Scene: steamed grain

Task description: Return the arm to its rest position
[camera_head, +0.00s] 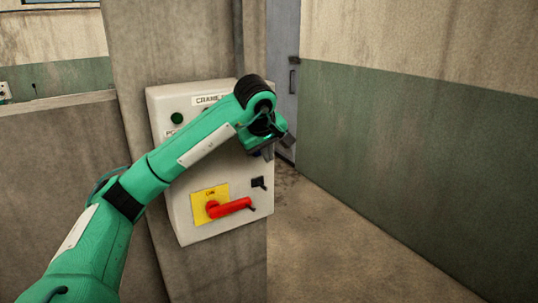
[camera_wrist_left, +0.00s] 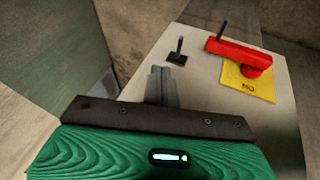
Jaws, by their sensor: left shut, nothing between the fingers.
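My left arm (camera_head: 190,150) comes in from the lower left in the head view and reaches across the front of a white control box. My left gripper (camera_head: 277,148) is at the arm's end, near the box's right edge, shut and empty. In the left wrist view the shut fingers (camera_wrist_left: 161,86) show in front of the box face. My right gripper is in neither view.
The control box (camera_head: 185,228) is on a concrete pillar (camera_head: 150,40). It carries a red rotary handle (camera_head: 230,207) on a yellow plate (camera_head: 200,194), a small black switch (camera_head: 258,183) and a green button (camera_head: 177,118). A grey door (camera_head: 284,60) stands behind. Floor at right (camera_head: 330,250) is clear.

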